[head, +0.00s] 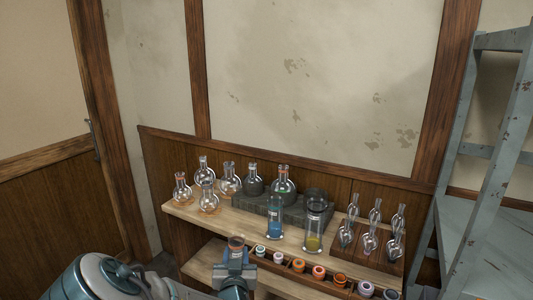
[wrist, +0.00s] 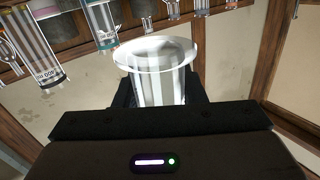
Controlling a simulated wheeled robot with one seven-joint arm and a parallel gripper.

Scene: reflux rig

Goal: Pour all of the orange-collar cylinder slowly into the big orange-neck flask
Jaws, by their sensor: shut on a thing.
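My gripper (head: 235,262) is at the shelf's front edge, shut on a clear glass cylinder with an orange-tinted collar (head: 237,242). Several round flasks stand at the left of the shelf, some with orange necks, such as the front-left flask (head: 181,191). Another round flask with an orange-looking neck (head: 283,185) stands on a dark block behind. Which one is the big flask is hard to tell. The held cylinder is apart from all flasks.
Several pear-shaped glass pieces (head: 370,240) are at the right. A row of small coloured jars (head: 319,272) lines the front. A metal rack (head: 490,180) stands far right.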

